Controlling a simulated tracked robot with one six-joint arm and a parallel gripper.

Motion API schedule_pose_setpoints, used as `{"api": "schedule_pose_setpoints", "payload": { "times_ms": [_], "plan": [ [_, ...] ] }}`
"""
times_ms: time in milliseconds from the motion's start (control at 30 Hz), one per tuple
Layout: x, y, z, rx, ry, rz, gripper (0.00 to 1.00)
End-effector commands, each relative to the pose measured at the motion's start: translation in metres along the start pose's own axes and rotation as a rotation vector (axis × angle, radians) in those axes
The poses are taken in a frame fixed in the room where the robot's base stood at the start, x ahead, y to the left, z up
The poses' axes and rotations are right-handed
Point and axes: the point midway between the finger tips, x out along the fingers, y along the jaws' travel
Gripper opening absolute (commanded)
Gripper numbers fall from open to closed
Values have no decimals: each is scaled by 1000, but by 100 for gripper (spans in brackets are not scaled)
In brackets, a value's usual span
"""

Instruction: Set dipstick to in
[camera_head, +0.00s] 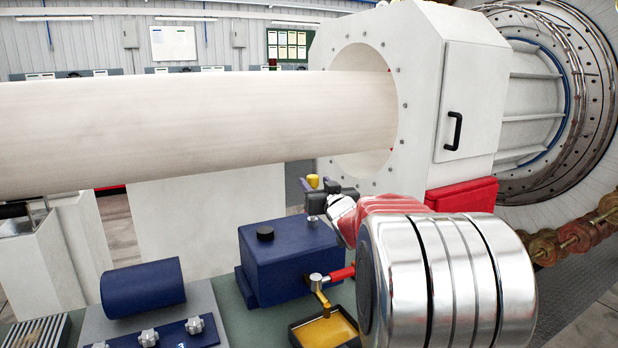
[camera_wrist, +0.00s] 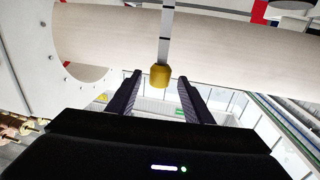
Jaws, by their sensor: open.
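The dipstick has a yellow knob (camera_head: 313,181), which shows just above my gripper (camera_head: 315,194) in the head view. In the wrist view the knob (camera_wrist: 160,76) sits between the tips of my open fingers (camera_wrist: 160,80), with a visible gap on each side. A flat metal strip (camera_wrist: 166,30) with a dark band runs from the knob to the top edge of the wrist view. In the head view my gripper hides the strip, and I cannot see where its far end is. A blue box (camera_head: 285,255) with a black cap (camera_head: 265,233) stands below and left of my gripper.
A valve (camera_head: 317,282) with a red handle (camera_head: 342,273) is at the box's front, above a tray (camera_head: 352,345) with yellow liquid. A large pale cylinder (camera_head: 190,130) runs behind into a white housing (camera_head: 420,100).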

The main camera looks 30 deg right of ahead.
Motion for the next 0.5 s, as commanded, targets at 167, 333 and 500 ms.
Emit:
{"api": "schedule_pose_setpoints", "payload": {
  "times_ms": [167, 333, 500],
  "plan": [
    [23, 0, 1, 0, -1, 0, 46],
    [43, 0, 1, 0, -1, 0, 46],
    [61, 0, 0, -1, 0, 0, 46]
  ]
}}
